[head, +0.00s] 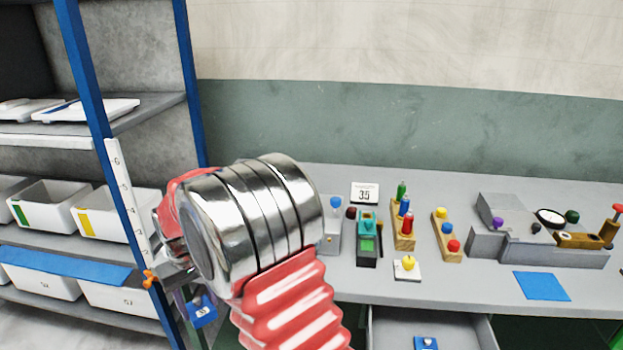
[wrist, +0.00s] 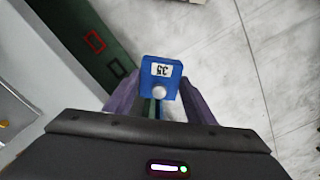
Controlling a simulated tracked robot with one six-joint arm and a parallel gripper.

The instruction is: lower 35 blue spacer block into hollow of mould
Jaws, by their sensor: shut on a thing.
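My gripper (wrist: 156,92) is shut on a blue spacer block (wrist: 160,70) marked 35, with a pale round knob on it. The block sits between the two purple fingers, above the floor in the wrist view. In the head view the block (head: 201,311) hangs low, left of the bench and beside the shelf rack; my arm hides most of the gripper there. I cannot make out a mould with a hollow for certain. A stepped grey fixture (head: 540,245) stands at the right of the bench.
The grey bench (head: 460,290) carries a "35" card (head: 365,193), wooden racks of coloured knobs (head: 403,232), a teal device (head: 367,238) and a blue mat (head: 541,286). An open drawer (head: 385,325) holds another blue piece (head: 425,343). A shelf rack (head: 92,90) with bins stands left.

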